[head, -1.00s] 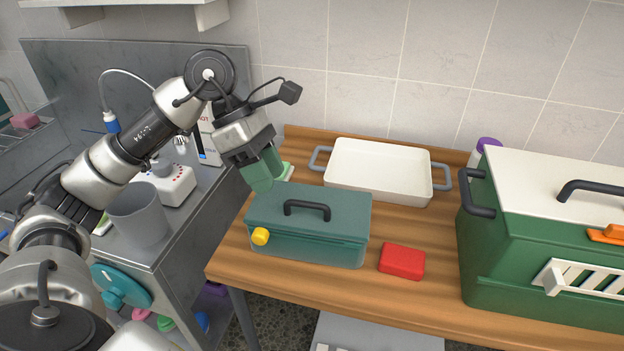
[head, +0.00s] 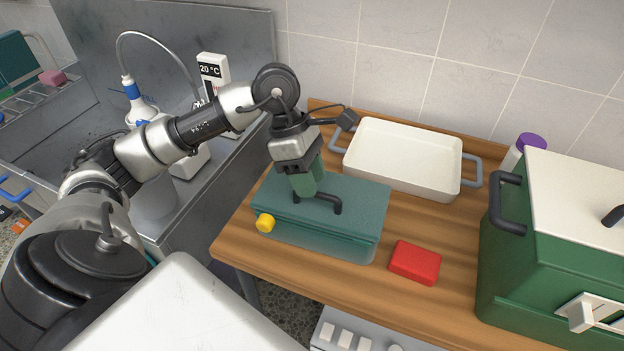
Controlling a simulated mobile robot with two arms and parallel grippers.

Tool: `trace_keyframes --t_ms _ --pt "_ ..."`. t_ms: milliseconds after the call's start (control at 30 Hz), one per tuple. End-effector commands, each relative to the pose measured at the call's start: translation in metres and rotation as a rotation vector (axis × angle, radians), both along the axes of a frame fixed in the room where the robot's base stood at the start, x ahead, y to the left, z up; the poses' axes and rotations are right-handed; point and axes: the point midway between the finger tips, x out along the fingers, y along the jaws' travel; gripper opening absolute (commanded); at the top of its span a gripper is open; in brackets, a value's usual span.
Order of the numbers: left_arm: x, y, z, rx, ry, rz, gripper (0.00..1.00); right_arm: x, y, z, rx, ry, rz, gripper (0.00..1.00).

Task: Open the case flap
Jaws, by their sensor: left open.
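The teal case (head: 318,236) sits on the wooden table with its lid (head: 360,205) down. It has a black handle (head: 328,203) on top and a yellow knob (head: 265,223) at its front left corner. My left gripper (head: 305,194) points down over the lid at the left end of the handle. It is open, and its green fingers cover that end of the handle; I cannot tell whether they touch it. My right gripper is not in view.
A red block (head: 415,262) lies right of the case. A white tray (head: 404,158) with grey handles stands behind. A large green box (head: 530,240) with a cream top fills the right side. A purple-capped bottle (head: 530,142) stands behind it. A metal sink counter (head: 225,160) is at left.

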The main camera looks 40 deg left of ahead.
Motion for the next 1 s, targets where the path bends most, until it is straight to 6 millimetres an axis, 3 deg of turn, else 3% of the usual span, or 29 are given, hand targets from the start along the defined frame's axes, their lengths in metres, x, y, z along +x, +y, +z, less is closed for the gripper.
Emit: trace_keyframes --t_ms 133,433,700,1000 --pt "-0.001 -0.0051 -0.0101 -0.001 0.0 -0.001 0.4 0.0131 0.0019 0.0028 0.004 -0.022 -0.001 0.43" --pt "-0.0011 -0.0061 -0.0126 -0.001 -0.001 -0.001 0.4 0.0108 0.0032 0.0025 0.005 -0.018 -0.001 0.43" --pt "-0.001 -0.006 -0.0123 -0.001 -0.001 -0.001 0.0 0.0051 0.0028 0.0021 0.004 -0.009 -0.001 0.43" --pt "-0.0009 -0.007 -0.0115 -0.002 0.001 -0.001 0.0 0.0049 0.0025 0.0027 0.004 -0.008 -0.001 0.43"
